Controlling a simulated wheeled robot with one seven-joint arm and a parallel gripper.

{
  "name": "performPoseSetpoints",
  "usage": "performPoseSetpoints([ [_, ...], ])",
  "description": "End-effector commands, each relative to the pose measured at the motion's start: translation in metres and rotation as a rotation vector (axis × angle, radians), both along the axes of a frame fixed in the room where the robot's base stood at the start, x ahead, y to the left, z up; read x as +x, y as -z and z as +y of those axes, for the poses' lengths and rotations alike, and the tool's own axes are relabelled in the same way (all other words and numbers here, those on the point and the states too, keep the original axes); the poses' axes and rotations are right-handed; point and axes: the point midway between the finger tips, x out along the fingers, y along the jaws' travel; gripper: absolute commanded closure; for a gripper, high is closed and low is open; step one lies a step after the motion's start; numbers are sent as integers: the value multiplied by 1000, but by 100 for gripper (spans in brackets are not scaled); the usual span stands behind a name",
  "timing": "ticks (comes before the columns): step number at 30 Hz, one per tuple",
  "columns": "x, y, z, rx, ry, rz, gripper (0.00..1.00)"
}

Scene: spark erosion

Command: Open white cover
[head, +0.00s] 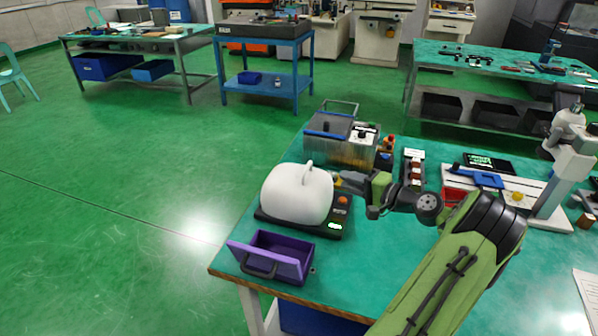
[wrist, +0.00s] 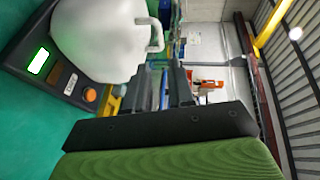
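The white cover (head: 296,196) is a rounded dome with a loop handle (head: 308,172) on top. It sits closed on a black base (head: 283,222) with a lit green display and an orange button. In the wrist view the cover (wrist: 100,35) fills the upper left, with its handle (wrist: 156,38) at its right side. My gripper (head: 342,182) is just right of the cover, below handle height. In the wrist view my gripper (wrist: 155,88) shows dark fingers with a gap between them, and nothing is seen held. Whether a finger touches the cover is unclear.
A purple open box (head: 272,258) with a handle stands in front at the table's left corner. A clear-walled container (head: 340,140) stands behind the cover. A strip of switches (head: 413,168), a red tray (head: 456,196) and a white board stand to the right.

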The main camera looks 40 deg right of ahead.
Motion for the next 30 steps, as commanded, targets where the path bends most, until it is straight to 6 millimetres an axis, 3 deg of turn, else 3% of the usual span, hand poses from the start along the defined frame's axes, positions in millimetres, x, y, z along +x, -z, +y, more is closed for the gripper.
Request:
performPoseSetpoints([
  [12,102,19,10,-3,-8,3,77],
  [16,128,23,12,-2,-6,4,77],
  [21,144,25,12,-1,-4,5,77],
  [28,145,25,12,-1,-4,5,77],
  [30,145,25,12,-1,-4,6,84],
])
